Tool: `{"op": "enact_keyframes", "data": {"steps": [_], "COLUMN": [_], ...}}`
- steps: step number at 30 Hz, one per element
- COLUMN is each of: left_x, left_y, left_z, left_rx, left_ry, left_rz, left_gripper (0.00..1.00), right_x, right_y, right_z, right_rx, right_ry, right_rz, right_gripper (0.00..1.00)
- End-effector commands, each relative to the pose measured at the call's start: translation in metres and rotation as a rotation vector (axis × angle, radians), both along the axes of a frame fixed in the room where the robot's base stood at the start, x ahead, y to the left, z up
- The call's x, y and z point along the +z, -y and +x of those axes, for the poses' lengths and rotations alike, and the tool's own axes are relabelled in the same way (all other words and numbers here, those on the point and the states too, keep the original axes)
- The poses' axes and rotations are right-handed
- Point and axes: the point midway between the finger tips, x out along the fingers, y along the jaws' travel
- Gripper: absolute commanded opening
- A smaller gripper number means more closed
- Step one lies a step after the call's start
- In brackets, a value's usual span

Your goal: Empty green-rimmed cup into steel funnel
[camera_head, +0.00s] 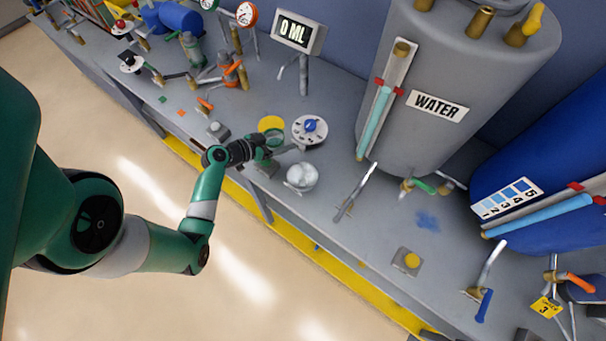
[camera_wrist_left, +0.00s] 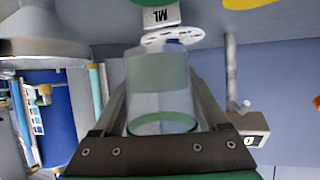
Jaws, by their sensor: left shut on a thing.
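My left gripper (camera_head: 276,150) is shut on a clear cup with a green tint (camera_head: 273,137), above the front part of the bench. In the left wrist view the cup (camera_wrist_left: 160,92) sits between the two fingers, with a pale green band on its wall. Whether it holds liquid is hard to tell. A shiny round steel piece, seemingly the funnel (camera_head: 301,178), is just right of and in front of the gripper in the head view. The cup is apart from it. My right gripper is not in view.
A white dial with a blue knob (camera_head: 309,130) stands just behind the gripper. A yellow disc (camera_head: 270,123) is beside it. A display reading 0 ML (camera_head: 298,31) stands further back. The grey WATER tank (camera_head: 415,150) and blue tank (camera_head: 545,190) fill the right side.

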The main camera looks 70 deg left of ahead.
Motion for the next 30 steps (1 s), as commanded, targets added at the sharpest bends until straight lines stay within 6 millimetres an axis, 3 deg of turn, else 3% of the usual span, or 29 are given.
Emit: {"op": "enact_keyframes", "data": {"steps": [11, 30], "left_x": [-0.009, 0.004], "left_y": [0.006, 0.026], "left_z": [0.003, 0.012], "left_rx": [-0.005, -0.006], "left_ry": [-0.036, -0.176], "left_rz": [0.085, 0.371], "left_gripper": [0.06, 0.06], "right_x": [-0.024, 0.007], "right_y": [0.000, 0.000], "right_z": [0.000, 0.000], "right_rx": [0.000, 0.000], "right_ry": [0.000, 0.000], "right_rz": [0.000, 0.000], "right_gripper": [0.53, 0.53]}}
